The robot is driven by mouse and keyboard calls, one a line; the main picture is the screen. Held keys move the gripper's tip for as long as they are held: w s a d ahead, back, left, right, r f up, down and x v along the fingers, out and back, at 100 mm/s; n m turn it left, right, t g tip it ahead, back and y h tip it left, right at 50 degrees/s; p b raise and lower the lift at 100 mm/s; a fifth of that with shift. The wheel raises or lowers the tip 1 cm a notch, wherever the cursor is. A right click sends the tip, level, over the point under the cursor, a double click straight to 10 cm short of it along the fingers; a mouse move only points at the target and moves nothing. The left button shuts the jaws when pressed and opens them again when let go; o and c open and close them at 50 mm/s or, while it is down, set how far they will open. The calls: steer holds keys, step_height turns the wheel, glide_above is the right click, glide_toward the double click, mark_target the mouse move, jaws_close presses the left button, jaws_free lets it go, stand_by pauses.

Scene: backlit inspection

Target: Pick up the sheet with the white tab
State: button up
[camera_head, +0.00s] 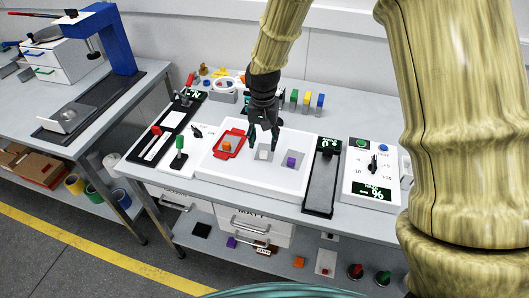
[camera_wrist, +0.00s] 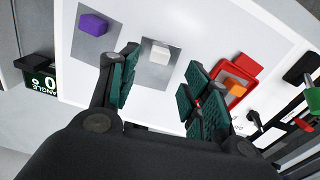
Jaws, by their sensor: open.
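The sheet with the white tab (camera_wrist: 147,72) is a grey square lying flat on the white light panel, with a white block-shaped tab (camera_wrist: 160,50) on it. The white tab also shows in the head view (camera_head: 264,154). My gripper (camera_head: 263,140) is open above the panel, over the white-tab sheet. In the wrist view my gripper (camera_wrist: 160,85) has its two green-padded fingers spread apart, with the white tab beyond and between them. Nothing is between the fingers.
A sheet with a purple tab (camera_wrist: 92,25) lies on one side of the white-tab sheet. A red frame with an orange tab (camera_wrist: 236,88) lies on the other. The white panel (camera_head: 262,184) has a raised rim. Dials and a green-knobbed lever (camera_head: 180,144) stand beside it.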

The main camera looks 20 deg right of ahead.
mark_target(264, 152)
steer(key=shift+s+f+p, duration=0.2)
steer(key=shift+f+p, duration=0.2)
steer(key=shift+f, duration=0.1)
steer(key=shift+s+f+p, duration=0.2)
steer(key=shift+f+p, duration=0.55)
steer(key=shift+f, duration=1.35)
steer(key=shift+c, duration=0.2)
steer(key=c, duration=0.9)
